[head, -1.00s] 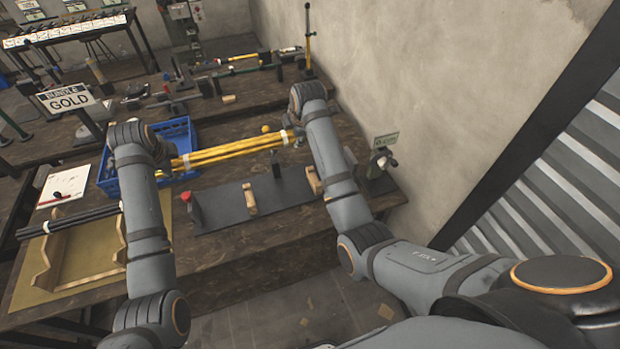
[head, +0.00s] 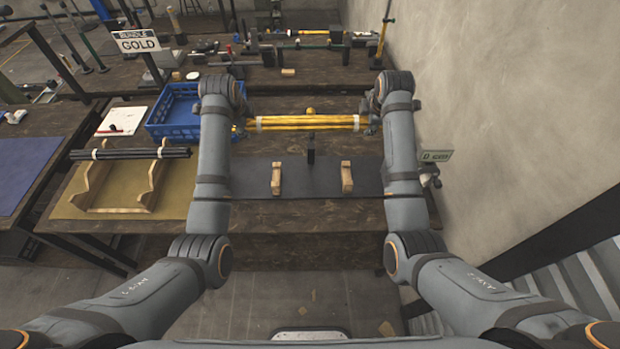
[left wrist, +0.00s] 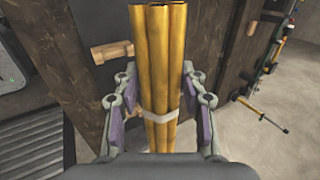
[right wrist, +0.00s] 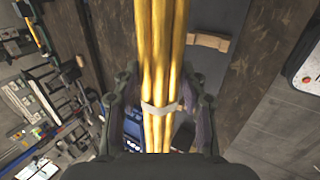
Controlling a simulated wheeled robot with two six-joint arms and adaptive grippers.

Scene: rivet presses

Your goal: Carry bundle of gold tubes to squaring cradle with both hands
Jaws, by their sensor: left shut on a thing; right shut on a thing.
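The bundle of gold tubes (head: 308,122) is held level between my two grippers, with white bands around it. My left gripper (head: 243,124) is shut on its left end; in the left wrist view the tubes (left wrist: 158,60) run between the fingers near a band. My right gripper (head: 366,123) is shut on its right end, and the tubes (right wrist: 160,50) also fill the right wrist view. The squaring cradle, a dark plate (head: 245,180) with two wooden blocks (head: 276,178) and a black upright post (head: 310,147), lies on the bench in front of the bundle in the head view.
A blue crate (head: 172,122) stands behind my left arm. Dark tubes (head: 130,153) rest on a wooden rack (head: 152,182) on a tan mat at left. A concrete wall (head: 480,90) bounds the right.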

